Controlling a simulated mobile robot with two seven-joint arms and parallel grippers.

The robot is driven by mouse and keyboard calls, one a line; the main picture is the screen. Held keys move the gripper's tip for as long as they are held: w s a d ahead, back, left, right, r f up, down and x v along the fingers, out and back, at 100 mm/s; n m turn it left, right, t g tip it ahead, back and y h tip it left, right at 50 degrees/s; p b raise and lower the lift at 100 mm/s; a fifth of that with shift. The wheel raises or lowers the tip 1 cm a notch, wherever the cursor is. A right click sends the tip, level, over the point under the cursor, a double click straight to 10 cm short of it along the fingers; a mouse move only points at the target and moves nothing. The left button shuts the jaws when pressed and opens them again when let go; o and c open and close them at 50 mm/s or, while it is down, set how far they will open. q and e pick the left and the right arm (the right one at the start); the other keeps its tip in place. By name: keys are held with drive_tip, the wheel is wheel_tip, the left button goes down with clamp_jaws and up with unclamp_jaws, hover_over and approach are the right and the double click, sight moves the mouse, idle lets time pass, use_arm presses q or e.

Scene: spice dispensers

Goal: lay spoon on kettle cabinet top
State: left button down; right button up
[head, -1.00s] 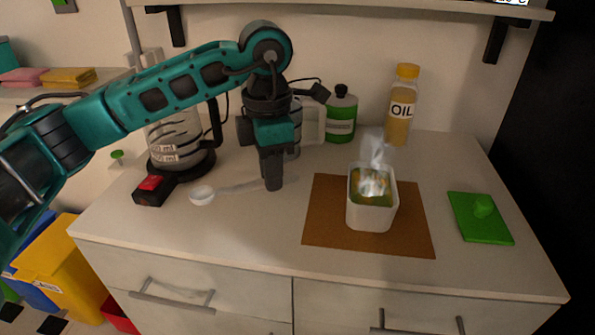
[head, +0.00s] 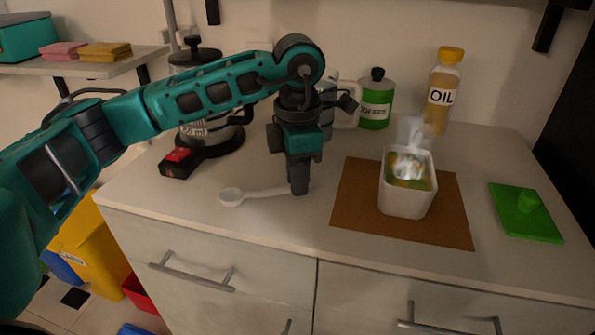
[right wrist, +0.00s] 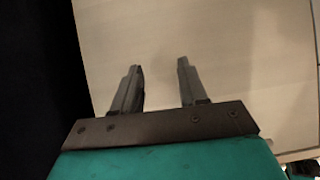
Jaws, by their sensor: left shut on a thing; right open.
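A white spoon (head: 232,197) lies low over the kettle cabinet top (head: 270,224), its bowl to the left and its handle running right to my left gripper. My left gripper (head: 299,188) points down and is shut on the end of the spoon's handle. I cannot tell whether the spoon touches the surface. The kettle (head: 205,130) stands behind my left arm, partly hidden by it. My right gripper (right wrist: 160,88) is open and empty in the right wrist view, in front of a plain pale surface.
A white container (head: 406,197) stands on a brown mat (head: 455,230). Its green lid (head: 526,212) lies to the right. An oil bottle (head: 441,95) and a green bottle (head: 376,102) stand at the back. The front strip of the top is clear.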

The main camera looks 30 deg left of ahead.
use_arm(q)
drive_tip(key=c, duration=1)
unclamp_jaws()
wheel_tip(320, 180, up, 13)
drive_tip(key=p, duration=0.2)
drive_tip(key=shift+f+p, duration=0.1)
drive_tip(key=shift+p, duration=0.25)
